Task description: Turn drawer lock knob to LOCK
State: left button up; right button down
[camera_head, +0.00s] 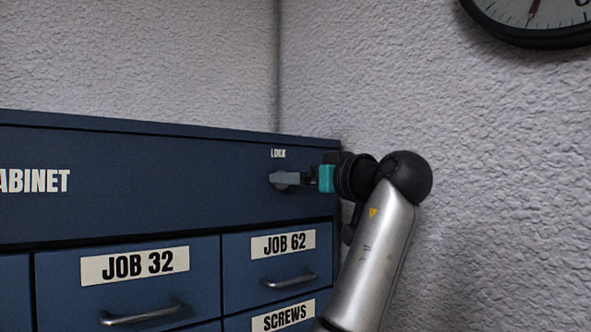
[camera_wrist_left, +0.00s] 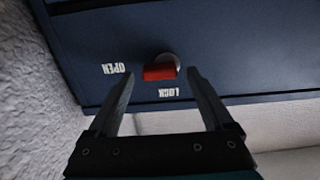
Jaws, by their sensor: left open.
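The drawer lock knob (camera_wrist_left: 160,73) is a red bar on a grey round base on the blue cabinet face. In the left wrist view the bar lies level, with the OPEN label (camera_wrist_left: 113,69) to its left and the LOCK label (camera_wrist_left: 167,92) below it, both upside down. My left gripper (camera_wrist_left: 161,76) is open, with one fingertip on each side of the knob and visible gaps to both. In the head view the left gripper (camera_head: 277,180) is at the cabinet face below the LOCK label (camera_head: 278,154); it hides the knob. My right gripper is not in view.
A textured wall (camera_head: 500,170) stands close on the right, near my arm. A clock (camera_head: 530,20) hangs at the top right.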

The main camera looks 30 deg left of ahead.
pick_arm(q)
jog(key=shift+w+a, duration=0.25)
jog(key=shift+a, duration=0.35)
grip_shut()
dwell(0.3)
